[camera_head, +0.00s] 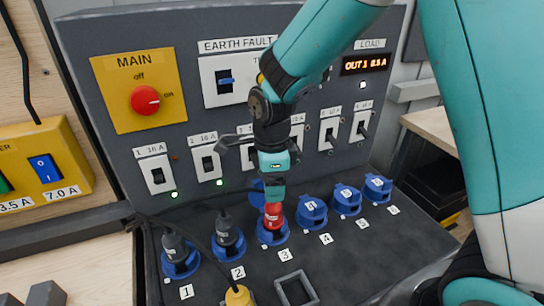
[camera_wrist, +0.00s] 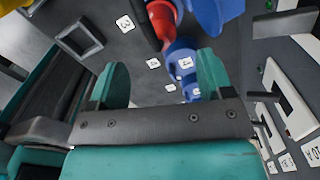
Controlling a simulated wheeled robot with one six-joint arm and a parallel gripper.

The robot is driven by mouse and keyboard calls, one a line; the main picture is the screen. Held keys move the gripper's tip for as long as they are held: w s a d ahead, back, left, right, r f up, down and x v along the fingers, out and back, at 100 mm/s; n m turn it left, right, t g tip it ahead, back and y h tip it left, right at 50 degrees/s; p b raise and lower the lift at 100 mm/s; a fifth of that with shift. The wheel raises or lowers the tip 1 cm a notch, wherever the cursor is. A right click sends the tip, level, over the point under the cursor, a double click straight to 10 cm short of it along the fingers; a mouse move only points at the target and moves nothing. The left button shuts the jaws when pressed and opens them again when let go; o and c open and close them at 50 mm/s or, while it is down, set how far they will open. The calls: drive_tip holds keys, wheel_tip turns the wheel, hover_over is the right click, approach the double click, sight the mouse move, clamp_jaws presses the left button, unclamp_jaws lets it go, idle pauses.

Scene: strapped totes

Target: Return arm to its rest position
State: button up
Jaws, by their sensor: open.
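My gripper (camera_head: 271,190) hangs just above the red plug (camera_head: 273,215) in the head view. In the wrist view its two teal fingers stand apart with nothing between them (camera_wrist: 160,80). The red plug sits in the blue socket labelled 3 (camera_head: 273,236). It also shows in the wrist view (camera_wrist: 161,20), beyond the fingertips. My arm comes down from the upper right and hides part of the panel's middle breakers. I cannot tell the exact gap between gripper and plug.
Dark plugs stand in socket 1 (camera_head: 178,250) and socket 2 (camera_head: 228,232). Sockets 4 (camera_head: 312,211), 5 (camera_head: 346,199) and 6 (camera_head: 377,188) have closed blue lids. A yellow connector (camera_head: 238,295) lies in front. The upright panel (camera_head: 120,170) with switches stands close behind my gripper.

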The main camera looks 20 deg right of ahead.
wheel_tip(320, 180, up, 8)
drive_tip(key=s+a+r+n+y, duration=0.2)
drive_tip(key=s+n, duration=0.8)
drive_tip(key=n, duration=0.4)
drive_tip(key=s+a+r+n+y, duration=0.2)
drive_tip(key=s+n, duration=0.8)
drive_tip(key=n, duration=0.4)
drive_tip(key=shift+a+b, duration=0.2)
drive_tip(key=shift+b, duration=0.15)
drive_tip(key=shift+r, duration=0.1)
idle(0.5)
